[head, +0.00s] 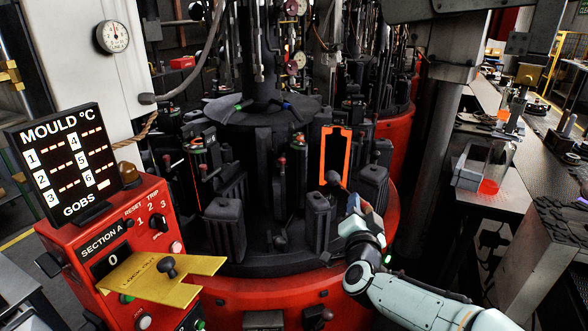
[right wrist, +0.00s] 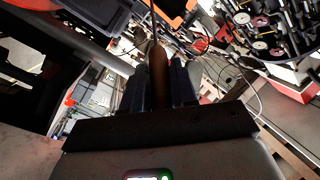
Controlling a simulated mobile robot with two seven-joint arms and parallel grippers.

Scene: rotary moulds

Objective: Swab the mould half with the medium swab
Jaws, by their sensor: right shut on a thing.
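The mould half (head: 324,155) stands upright on the rotary machine, with a bright orange rim around a dark cavity. My right gripper (head: 362,204) is in front of and below it, shut on the swab. The swab's dark, rounded head (head: 333,178) shows over the lower part of the orange rim. I cannot tell whether it touches. In the right wrist view the swab's brown handle (right wrist: 158,75) is gripped between the two dark fingers (right wrist: 158,88). An orange patch shows at the top of that view. My left gripper is out of view.
Dark mould blocks (head: 224,228) crowd the round red machine base (head: 270,290). A red control box (head: 130,235) with a yellow lock-out plate (head: 160,277) and a mould temperature display (head: 65,160) stand at left. A bench (head: 545,160) is at right.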

